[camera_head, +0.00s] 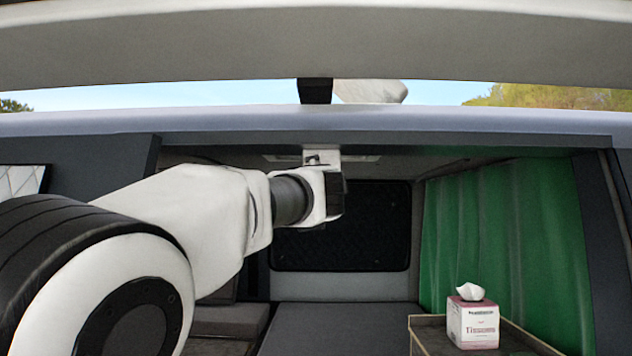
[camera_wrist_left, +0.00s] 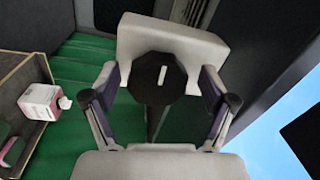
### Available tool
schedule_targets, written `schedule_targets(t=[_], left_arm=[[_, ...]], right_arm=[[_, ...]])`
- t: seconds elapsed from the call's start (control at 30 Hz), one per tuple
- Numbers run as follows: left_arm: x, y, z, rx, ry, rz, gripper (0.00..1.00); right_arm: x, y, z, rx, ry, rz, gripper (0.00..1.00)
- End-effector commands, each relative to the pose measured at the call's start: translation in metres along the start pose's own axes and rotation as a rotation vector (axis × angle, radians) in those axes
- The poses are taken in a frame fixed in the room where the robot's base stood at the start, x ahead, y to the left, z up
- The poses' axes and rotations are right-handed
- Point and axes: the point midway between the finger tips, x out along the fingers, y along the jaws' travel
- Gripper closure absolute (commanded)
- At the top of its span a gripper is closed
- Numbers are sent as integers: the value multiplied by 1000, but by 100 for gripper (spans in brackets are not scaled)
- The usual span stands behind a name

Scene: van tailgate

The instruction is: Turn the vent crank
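The vent crank shows in the left wrist view as a dark, many-sided knob (camera_wrist_left: 157,78) with a pale slot mark, in front of a white housing block (camera_wrist_left: 190,40). In the head view a small white fixture (camera_head: 322,156) hangs under the van ceiling, just above my left gripper (camera_head: 328,195). In the left wrist view my left gripper (camera_wrist_left: 160,92) is open, one finger on each side of the knob, with a visible gap on both sides. The fingertips are hidden or too small to tell in the head view. My right gripper is in neither view.
A tissue box (camera_head: 472,318) stands on a shelf (camera_head: 428,338) at the lower right. A green curtain (camera_head: 510,240) hangs along the right side. The roof edge (camera_head: 480,122) crosses above my arm. The space between gripper and curtain is clear.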

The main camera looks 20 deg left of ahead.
Motion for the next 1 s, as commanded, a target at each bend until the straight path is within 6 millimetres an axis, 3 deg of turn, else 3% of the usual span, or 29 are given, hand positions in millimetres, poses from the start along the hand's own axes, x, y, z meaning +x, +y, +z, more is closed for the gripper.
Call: schedule_targets(t=[0.3,0.47,0.67,1.0], left_arm=[[0,2,0,-6,0,2,16],[0,2,-1,-127,-11,1,16],[0,3,-2,-539,-49,-5,16],[0,2,-3,-1442,-131,-18,16]], right_arm=[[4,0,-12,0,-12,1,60],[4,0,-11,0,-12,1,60],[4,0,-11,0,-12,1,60],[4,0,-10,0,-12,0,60]])
